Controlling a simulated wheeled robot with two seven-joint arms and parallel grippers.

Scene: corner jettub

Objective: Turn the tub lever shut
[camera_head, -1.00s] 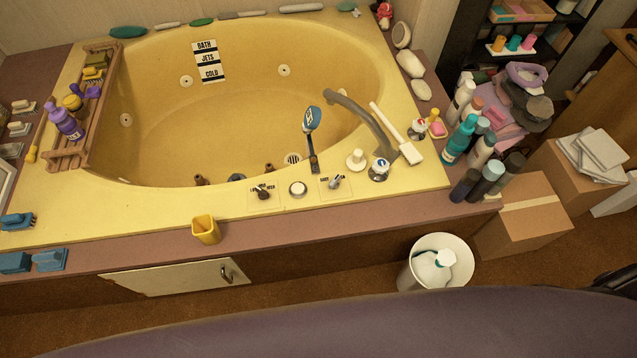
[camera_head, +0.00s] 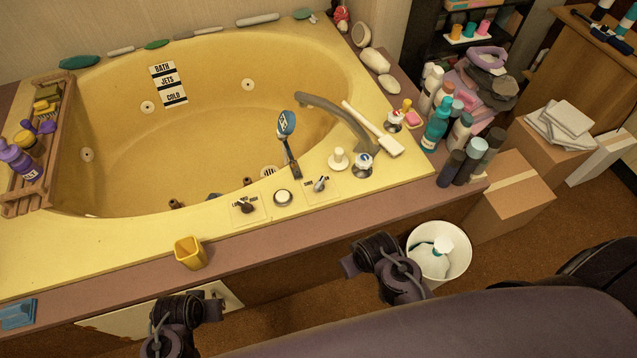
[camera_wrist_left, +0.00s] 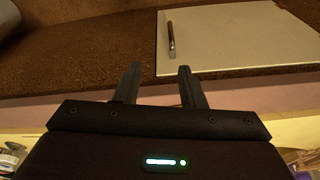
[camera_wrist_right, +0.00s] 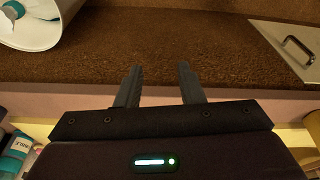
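Two small levers sit on labelled plates on the tub's yellow front rim. One is a dark lever (camera_head: 246,206); the other is a silvery lever (camera_head: 320,184) to its right. Their labels are too small to read surely, so I cannot tell which is the tub lever. A round white-topped button (camera_head: 283,197) lies between them. My left gripper (camera_wrist_left: 158,72) is open and empty, low in front of the tub's side near the cabinet door. My right gripper (camera_wrist_right: 158,70) is open and empty, in front of the tub's side left of the bin. Neither touches a lever.
A yellow cup (camera_head: 190,253) stands on the front ledge. A blue-headed brush (camera_head: 286,125), a curved spout (camera_head: 335,112) and white-topped knobs (camera_head: 363,164) stand near the levers. Several bottles (camera_head: 437,130) crowd the right corner. A white bin (camera_head: 455,265) stands on the floor.

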